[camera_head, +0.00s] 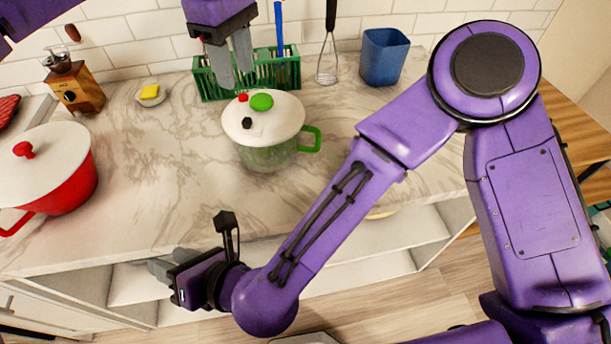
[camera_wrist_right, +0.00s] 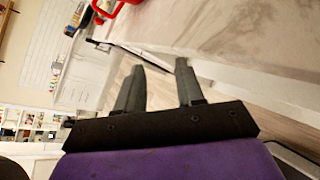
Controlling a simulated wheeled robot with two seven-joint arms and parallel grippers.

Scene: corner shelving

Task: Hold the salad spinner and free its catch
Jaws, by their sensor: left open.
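The salad spinner (camera_head: 265,130) stands upright on the marble counter in the head view. It has a white lid, a see-through green bowl and a green side handle (camera_head: 311,139) on the right. A green knob (camera_head: 261,101), a small red part (camera_head: 243,97) and a black knob (camera_head: 247,123) sit on the lid; which is the catch, I cannot tell. My left gripper (camera_head: 235,72) is open and empty, above and behind the lid. My right gripper (camera_head: 163,268) is low in front of the counter edge, apart from the spinner; its fingers stand apart and empty in the right wrist view (camera_wrist_right: 160,68).
A red pot (camera_head: 62,187) with a white lid stands at left. A coffee grinder (camera_head: 75,86), a sponge on a dish (camera_head: 150,93), a green rack (camera_head: 206,84), a whisk (camera_head: 328,60) and a blue cup (camera_head: 384,57) line the back. The counter between pot and spinner is clear.

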